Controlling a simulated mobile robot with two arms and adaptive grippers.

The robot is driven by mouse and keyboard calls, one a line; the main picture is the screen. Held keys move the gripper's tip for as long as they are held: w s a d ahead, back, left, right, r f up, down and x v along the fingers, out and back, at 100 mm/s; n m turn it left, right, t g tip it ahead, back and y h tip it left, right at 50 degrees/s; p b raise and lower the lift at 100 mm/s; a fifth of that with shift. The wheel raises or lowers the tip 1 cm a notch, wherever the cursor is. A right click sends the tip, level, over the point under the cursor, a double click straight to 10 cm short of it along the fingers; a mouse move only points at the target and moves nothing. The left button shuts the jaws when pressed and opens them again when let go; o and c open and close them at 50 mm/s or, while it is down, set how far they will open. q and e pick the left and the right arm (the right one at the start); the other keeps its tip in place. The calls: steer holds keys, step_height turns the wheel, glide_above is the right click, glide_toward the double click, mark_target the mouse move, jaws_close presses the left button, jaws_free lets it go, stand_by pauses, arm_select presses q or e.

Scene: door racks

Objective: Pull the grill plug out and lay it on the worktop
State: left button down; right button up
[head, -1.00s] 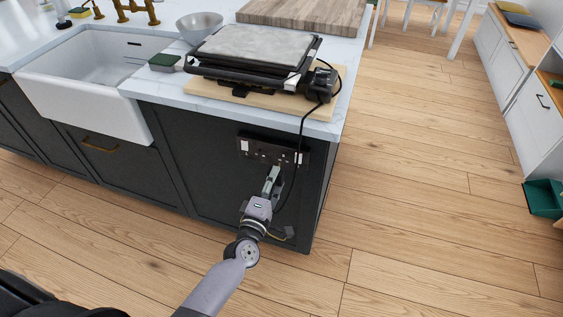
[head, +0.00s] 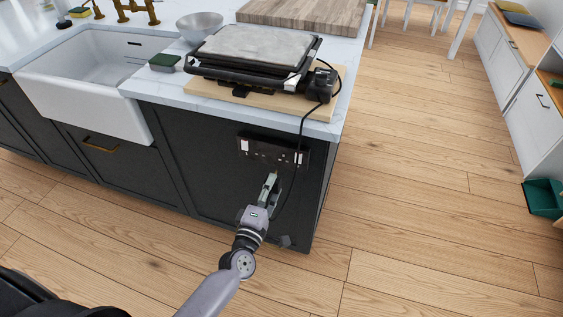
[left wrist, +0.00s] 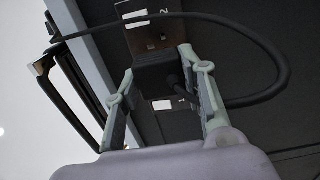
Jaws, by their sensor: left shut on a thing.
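The grill (head: 252,48) sits on the worktop (head: 155,92). Its black cord (head: 301,135) hangs down over the island's end to my left gripper (head: 269,182). The socket panel (head: 272,150) is on the dark end panel. In the left wrist view my left gripper (left wrist: 159,68) is shut on the black plug (left wrist: 152,77), with a finger on each side. The cord leaves the plug and loops to the right. Socket slots (left wrist: 152,43) show just beyond the plug. The plug is mostly hidden in the head view. My right gripper is not in view.
A wooden board (head: 255,98) lies under the grill. A large cutting board (head: 305,12) lies behind. The floor right of the island is clear.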

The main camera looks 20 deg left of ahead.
arm_select(q)
steer(key=shift+s, duration=0.55)
step_height(320, 180, up, 21)
steer(key=p, duration=2)
stand_by(0.5)
